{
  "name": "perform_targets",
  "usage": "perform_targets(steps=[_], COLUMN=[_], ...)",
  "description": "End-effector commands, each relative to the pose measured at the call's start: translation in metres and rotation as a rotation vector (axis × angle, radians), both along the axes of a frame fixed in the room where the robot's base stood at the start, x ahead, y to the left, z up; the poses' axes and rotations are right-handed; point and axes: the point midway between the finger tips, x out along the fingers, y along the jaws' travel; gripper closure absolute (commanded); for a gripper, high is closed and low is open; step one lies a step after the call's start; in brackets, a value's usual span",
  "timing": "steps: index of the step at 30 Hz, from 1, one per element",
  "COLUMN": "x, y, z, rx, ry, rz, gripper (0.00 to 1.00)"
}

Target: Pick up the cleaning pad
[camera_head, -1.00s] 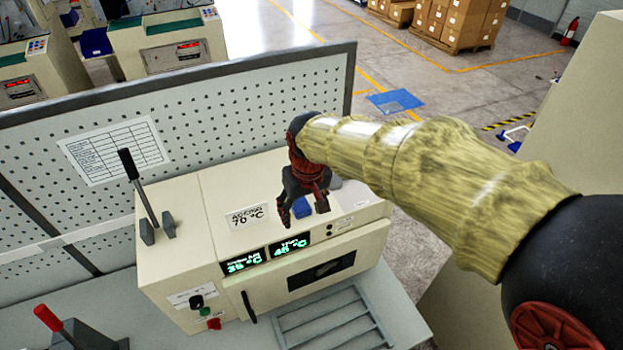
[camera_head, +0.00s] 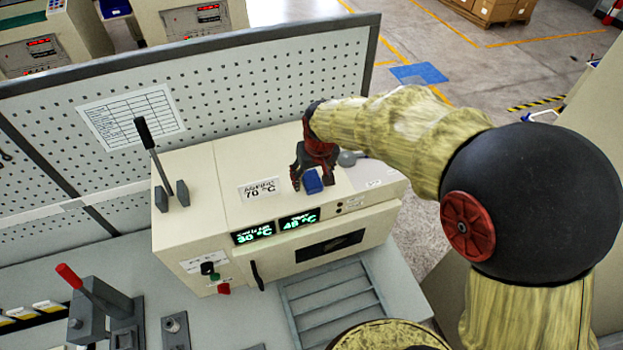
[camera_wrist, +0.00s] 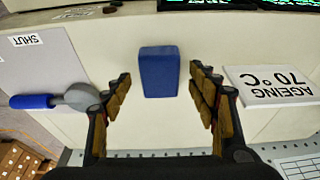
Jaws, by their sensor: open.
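The cleaning pad is a small blue block (camera_head: 312,182) on top of the cream oven-like machine (camera_head: 225,170). In the wrist view the blue pad (camera_wrist: 158,72) lies ahead of and between my fingers, with a gap on both sides. My gripper (camera_wrist: 160,100) is open and empty, its brown ridged finger pads apart. In the head view my gripper (camera_head: 308,180) is just above the machine top, close behind the pad. The head view does not show clearly how high the fingertips are over the surface.
A blue-handled tool with a grey round head (camera_wrist: 80,97) lies left of my fingers in the wrist view. A sign reading "AGEING 70 °C" (camera_wrist: 277,90) is on the right. A perforated panel (camera_head: 230,85) rises behind the machine. A lever (camera_head: 155,155) stands on its left.

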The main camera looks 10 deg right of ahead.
Motion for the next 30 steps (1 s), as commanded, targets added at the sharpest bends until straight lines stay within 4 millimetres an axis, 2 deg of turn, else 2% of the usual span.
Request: perform_targets(steps=[7,30], x=[0.0004,0.0004], y=[0.0,0.0], z=[-0.0017,-0.0013], rx=[0.0,0.0], ry=[0.0,0.0], rz=[0.0,0.0], gripper=[0.42,0.84])
